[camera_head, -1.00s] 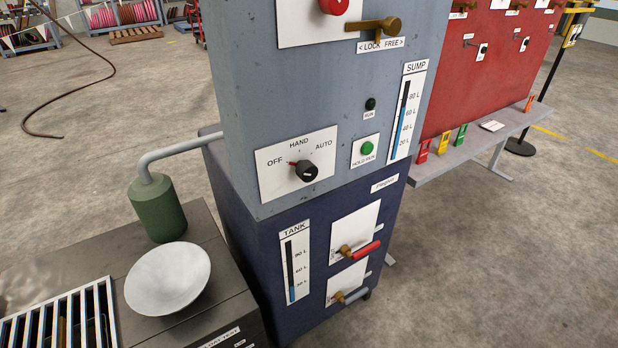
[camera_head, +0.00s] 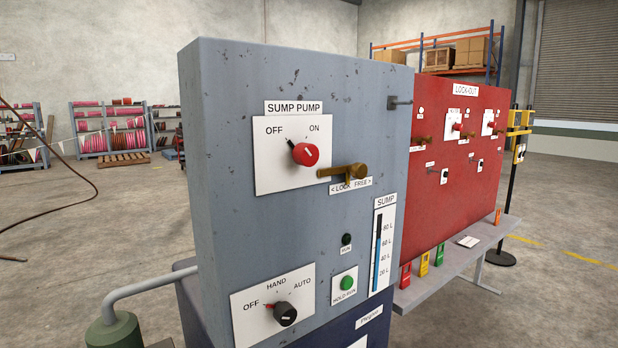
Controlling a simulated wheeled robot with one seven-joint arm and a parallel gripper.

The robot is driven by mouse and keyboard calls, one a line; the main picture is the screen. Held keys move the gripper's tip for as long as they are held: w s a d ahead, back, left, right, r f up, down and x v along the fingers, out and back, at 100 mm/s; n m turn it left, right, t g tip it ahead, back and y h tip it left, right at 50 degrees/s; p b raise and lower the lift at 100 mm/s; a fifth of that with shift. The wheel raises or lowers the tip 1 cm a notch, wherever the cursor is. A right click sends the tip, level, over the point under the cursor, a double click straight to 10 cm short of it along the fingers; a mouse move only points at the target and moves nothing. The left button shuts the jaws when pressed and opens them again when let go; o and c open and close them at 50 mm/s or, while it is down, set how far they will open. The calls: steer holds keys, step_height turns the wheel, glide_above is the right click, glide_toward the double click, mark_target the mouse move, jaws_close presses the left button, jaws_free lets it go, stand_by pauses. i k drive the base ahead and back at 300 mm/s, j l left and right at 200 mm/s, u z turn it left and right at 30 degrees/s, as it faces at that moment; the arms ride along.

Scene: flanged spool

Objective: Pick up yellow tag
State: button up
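The yellow tag (camera_head: 440,252) stands on the grey shelf (camera_head: 455,268) in front of the red lock-out board, at the right of the head view. It is small in the picture and looks upright. An orange tag (camera_head: 498,217) stands farther right along the shelf. My gripper is not in view.
A grey sump pump cabinet (camera_head: 235,160) with switches fills the middle, left of the shelf. The red lock-out board (camera_head: 450,200) rises behind the tags. A white card (camera_head: 467,241) lies on the shelf. A black post (camera_head: 508,190) stands at right.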

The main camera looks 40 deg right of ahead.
mark_target(423, 270)
steer(key=z, duration=1.3)
steer(key=u, duration=0.25)
steer(key=i+l+u, duration=0.45)
steer(key=l+u, duration=0.25)
steer(key=i+l, duration=0.15)
steer(key=l, duration=0.2)
steer(key=i+l+u, duration=0.15)
steer(key=l, duration=0.2)
steer(key=i+l, duration=0.2)
steer(key=l, duration=0.15)
steer(key=i+l+u, duration=0.15)
steer(key=l, duration=0.25)
steer(key=i+l, duration=0.1)
steer(key=l, duration=0.25)
steer(key=i+l+u, duration=0.1)
steer(key=l, duration=0.3)
steer(key=l+u, duration=0.2)
steer(key=l, duration=0.5)
steer(key=k+l+u, duration=0.1)
steer(key=l+u, duration=0.15)
steer(key=l, duration=0.45)
